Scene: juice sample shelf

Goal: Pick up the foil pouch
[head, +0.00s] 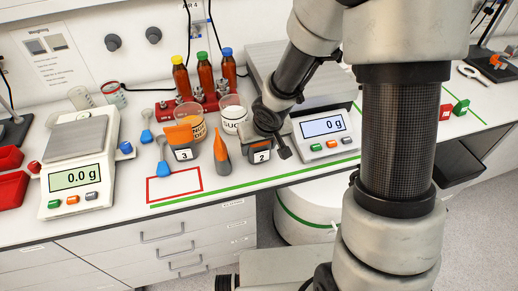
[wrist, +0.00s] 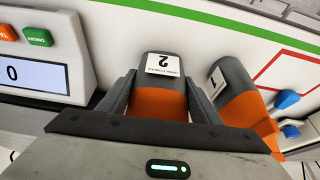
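A grey pouch with an orange end and a label reading 2 (wrist: 162,83) lies between my gripper's fingers in the wrist view. In the head view this pouch (head: 260,153) is on the bench under my gripper (head: 270,137), partly covered by it. In the wrist view my gripper (wrist: 162,95) is open, one finger on each side of the pouch, with slim gaps; contact at the tips is unclear. A similar pouch labelled 1 (wrist: 238,92) is close on its right, also in the head view (head: 221,153). A third pouch, labelled 3 (head: 181,146), stands farther left.
A scale (head: 324,133) reading 0 g stands right of the pouches, another scale (head: 80,165) at left. Beakers (head: 233,112) and several brown bottles (head: 205,75) stand behind. A red outlined rectangle (head: 150,193) on the bench is empty apart from a blue-ended tool at its edge.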

